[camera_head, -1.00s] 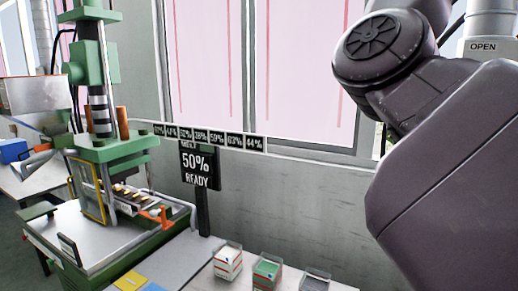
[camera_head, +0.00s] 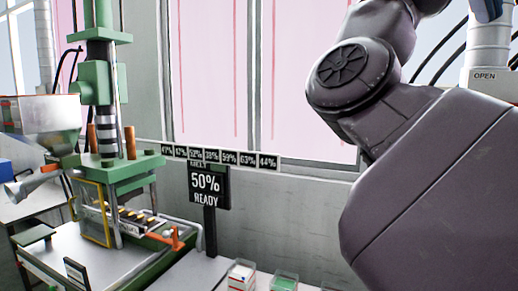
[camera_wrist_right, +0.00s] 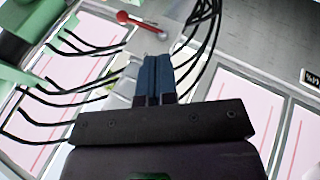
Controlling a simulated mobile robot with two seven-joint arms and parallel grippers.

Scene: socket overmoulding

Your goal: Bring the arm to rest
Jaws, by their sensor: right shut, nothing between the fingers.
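My right arm (camera_head: 440,190) fills the right side of the head view, its forearm bent up past the window. The blue tip of my right gripper (camera_head: 487,10) shows at the top right edge, beside the white pipe. In the right wrist view the two blue fingers of my right gripper (camera_wrist_right: 153,75) lie close together, with nothing seen between them. My left gripper is in neither view.
A green moulding machine (camera_head: 110,165) with a metal hopper (camera_head: 42,118) stands at left. A "50% READY" sign (camera_head: 207,186) is on a post. Small bins (camera_head: 241,276) stand at the bottom edge. A white pipe (camera_head: 490,45) rises at right.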

